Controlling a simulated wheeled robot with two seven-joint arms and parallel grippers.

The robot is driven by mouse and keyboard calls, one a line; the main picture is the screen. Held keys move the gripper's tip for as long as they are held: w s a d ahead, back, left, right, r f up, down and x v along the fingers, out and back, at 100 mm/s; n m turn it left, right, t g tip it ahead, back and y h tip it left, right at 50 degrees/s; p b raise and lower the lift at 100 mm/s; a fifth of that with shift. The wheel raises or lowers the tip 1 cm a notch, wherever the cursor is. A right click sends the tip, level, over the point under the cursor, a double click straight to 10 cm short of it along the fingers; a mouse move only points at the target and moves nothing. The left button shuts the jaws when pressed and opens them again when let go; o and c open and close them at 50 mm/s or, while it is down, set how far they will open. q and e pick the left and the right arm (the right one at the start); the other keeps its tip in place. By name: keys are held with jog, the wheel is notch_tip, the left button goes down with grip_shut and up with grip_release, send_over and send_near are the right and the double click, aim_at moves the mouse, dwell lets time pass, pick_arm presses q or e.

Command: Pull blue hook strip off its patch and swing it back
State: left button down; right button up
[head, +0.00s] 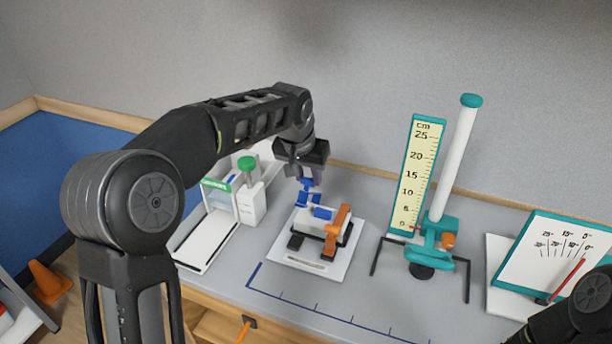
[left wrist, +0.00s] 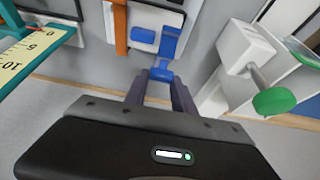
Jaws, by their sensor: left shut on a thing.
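The blue hook strip (head: 302,198) stands up at the left side of a white block on the small white stand (head: 309,262). Its end tab (left wrist: 162,74) is between the fingers of my left gripper (head: 307,183), which is shut on it above the stand. The left wrist view shows the strip running from the fingers to the white block. A blue patch (head: 322,213) lies on the block beside the strip, and a gap shows between them in the left wrist view (left wrist: 143,36). My right gripper is out of view.
An orange bracket (head: 337,228) stands at the block's right. A white device with a green knob (head: 247,163) is close on the left. A centimetre scale (head: 417,175) and a white post (head: 455,155) stand to the right. The bench front is clear.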

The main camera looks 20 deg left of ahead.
pick_arm(q)
jog(key=shift+f, duration=0.2)
jog(key=c, duration=1.4)
grip_release()
jog(key=shift+o, duration=0.6)
jog(key=shift+w+f, duration=0.1)
jog(key=shift+w, duration=0.15)
jog(key=shift+o, duration=1.2)
jog(key=shift+s, duration=0.1)
jog(key=b+v, duration=0.1)
jog(key=v, duration=0.7)
jog(key=shift+c, duration=0.2)
